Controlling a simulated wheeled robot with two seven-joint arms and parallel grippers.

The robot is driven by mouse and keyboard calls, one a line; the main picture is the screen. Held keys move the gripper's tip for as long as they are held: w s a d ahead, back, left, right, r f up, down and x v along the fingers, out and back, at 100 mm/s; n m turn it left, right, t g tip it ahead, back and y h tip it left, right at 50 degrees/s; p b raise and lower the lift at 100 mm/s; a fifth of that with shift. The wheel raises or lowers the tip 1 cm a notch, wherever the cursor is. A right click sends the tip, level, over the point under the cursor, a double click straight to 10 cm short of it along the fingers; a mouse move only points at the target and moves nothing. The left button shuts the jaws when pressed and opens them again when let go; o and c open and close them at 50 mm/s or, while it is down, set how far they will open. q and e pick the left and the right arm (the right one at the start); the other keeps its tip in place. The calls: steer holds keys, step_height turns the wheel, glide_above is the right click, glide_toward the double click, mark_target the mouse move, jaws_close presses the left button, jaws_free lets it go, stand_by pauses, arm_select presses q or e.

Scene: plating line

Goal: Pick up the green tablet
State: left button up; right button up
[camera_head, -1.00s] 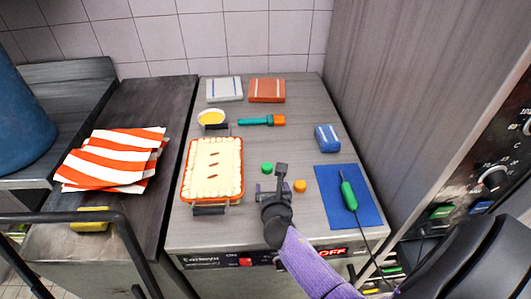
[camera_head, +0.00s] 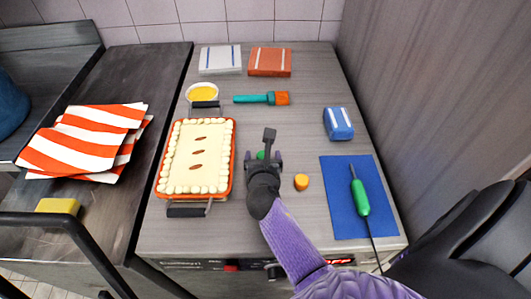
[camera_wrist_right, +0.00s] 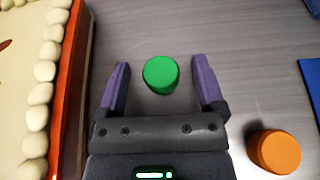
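The green tablet (camera_wrist_right: 160,74) is a small round green piece on the grey counter. In the right wrist view it lies between the spread fingers of my right gripper (camera_wrist_right: 161,85), towards their tips and touching neither. In the head view only part of the green tablet (camera_head: 261,155) shows, the rest hidden by my right gripper (camera_head: 263,158). My right gripper is open and empty. My left gripper is not in view.
An orange tablet (camera_head: 301,182) lies just right of the gripper. A baking dish (camera_head: 234,150) with a pie stands close on the left. A blue mat (camera_head: 338,222) with a green-handled tool (camera_head: 360,196) lies at right. A blue block (camera_head: 338,124) stands behind it.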

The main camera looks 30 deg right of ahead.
steer(key=c, duration=0.7)
jaws_close()
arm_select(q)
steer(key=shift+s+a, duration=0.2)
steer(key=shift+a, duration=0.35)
